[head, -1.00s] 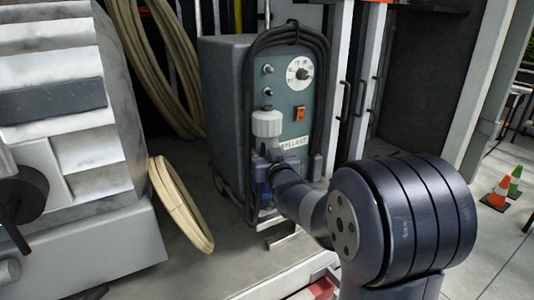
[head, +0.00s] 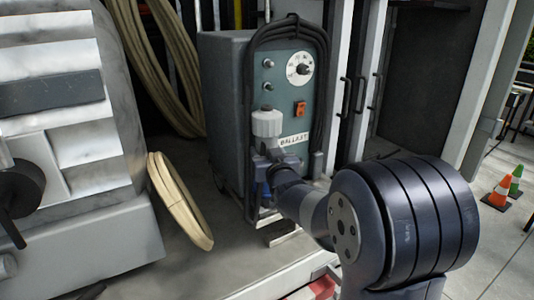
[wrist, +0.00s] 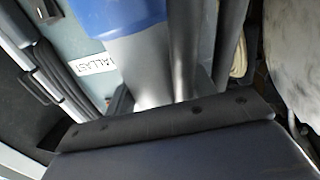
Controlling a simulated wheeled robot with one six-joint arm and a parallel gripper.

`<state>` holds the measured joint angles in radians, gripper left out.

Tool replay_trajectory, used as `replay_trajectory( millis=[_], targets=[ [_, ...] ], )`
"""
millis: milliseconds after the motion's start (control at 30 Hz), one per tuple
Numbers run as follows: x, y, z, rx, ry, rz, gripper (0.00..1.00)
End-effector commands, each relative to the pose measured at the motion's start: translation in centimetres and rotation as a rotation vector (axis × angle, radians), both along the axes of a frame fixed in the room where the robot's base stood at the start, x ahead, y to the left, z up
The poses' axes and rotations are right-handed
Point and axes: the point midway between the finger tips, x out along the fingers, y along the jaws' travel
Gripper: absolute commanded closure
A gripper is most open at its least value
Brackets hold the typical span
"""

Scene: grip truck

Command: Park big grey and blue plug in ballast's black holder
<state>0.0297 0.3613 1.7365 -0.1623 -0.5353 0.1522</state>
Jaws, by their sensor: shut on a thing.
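The ballast is a grey box (head: 226,100) with a teal front, a white dial, an orange switch and a BALLAST label (head: 294,140). Its label also shows in the wrist view (wrist: 94,64). My gripper (head: 260,172) is in front of the ballast's lower front and is shut on the blue and grey plug. In the wrist view the plug's blue part (wrist: 118,14) is at the top, with grey below it. A bit of blue shows below my gripper in the head view. The black holder is not clearly visible; my wrist and gripper cover that area.
Black cable (head: 318,90) hangs looped around the ballast front. A coil of beige hose (head: 180,202) leans at left beside a large grey machine (head: 70,200). White door posts with black handles stand at right. Small cones (head: 503,190) are on the pavement at far right.

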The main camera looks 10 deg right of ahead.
Motion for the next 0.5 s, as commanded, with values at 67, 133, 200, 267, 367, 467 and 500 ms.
replay_trajectory(
  millis=[67,133,200,267,367,467,500],
  targets=[
    [0.01,0.0,0.02,0.0,-0.005,0.0,1.0],
    [0.01,0.0,-0.08,0.0,-0.005,0.0,1.0],
    [0.01,0.0,-0.18,0.0,-0.005,0.0,1.0],
    [0.01,0.0,-0.26,0.0,-0.005,0.0,1.0],
    [0.01,0.0,-0.2,0.0,-0.005,0.0,0.43],
    [0.01,0.0,-0.25,0.0,-0.004,0.0,0.34],
    [0.01,0.0,-0.27,0.0,-0.003,0.0,0.31]
  ],
)
